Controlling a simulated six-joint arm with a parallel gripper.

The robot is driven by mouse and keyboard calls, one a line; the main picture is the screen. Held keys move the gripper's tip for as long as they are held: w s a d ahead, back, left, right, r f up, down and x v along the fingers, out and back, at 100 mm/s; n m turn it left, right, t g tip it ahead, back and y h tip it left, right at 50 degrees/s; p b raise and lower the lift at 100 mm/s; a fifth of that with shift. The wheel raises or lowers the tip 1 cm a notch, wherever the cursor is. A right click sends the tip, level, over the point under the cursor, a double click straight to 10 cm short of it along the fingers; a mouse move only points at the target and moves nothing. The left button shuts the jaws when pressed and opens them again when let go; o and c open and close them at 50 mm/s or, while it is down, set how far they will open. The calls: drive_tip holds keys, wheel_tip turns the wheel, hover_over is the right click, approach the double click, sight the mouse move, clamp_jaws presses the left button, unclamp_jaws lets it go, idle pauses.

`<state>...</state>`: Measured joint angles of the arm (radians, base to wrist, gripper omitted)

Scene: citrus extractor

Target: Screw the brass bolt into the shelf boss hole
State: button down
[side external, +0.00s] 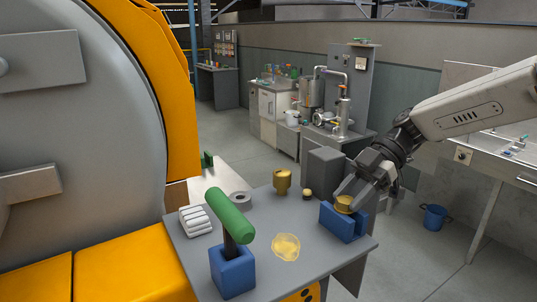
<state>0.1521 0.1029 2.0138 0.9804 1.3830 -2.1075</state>
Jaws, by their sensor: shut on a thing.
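A brass piece (343,205), which I take to be the brass bolt, sits in the top of a blue block (341,224) at the right of the grey shelf (300,278). My gripper (350,197) reaches in from the right and is shut on this brass piece, its fingers low over the block. The lower part of the piece is hidden in the block. Another brass part (282,181), with a wide top and narrower foot, stands upright at the back of the shelf. I cannot make out the boss hole.
A green-headed mallet (230,216) stands in a blue holder (232,274) at front left. White rolls (197,220), a grey ring (238,198), a yellowish disc (286,247) and a small brass knob (307,193) lie around. A grey box (326,173) stands behind the blue block.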

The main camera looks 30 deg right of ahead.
wheel_tip(320, 180, up, 10)
idle(0.8)
idle(0.5)
drive_tip(key=w+a+f, duration=0.2)
drive_tip(key=w+a, duration=1)
drive_tip(key=w, duration=0.4)
drive_tip(key=shift+a+f, duration=0.25)
drive_tip(key=shift+a, duration=0.05)
drive_tip(key=shift+f, duration=0.2)
hover_over(247, 194)
drive_tip(key=shift+f, duration=2.7)
drive_tip(key=shift+f, duration=1.5)
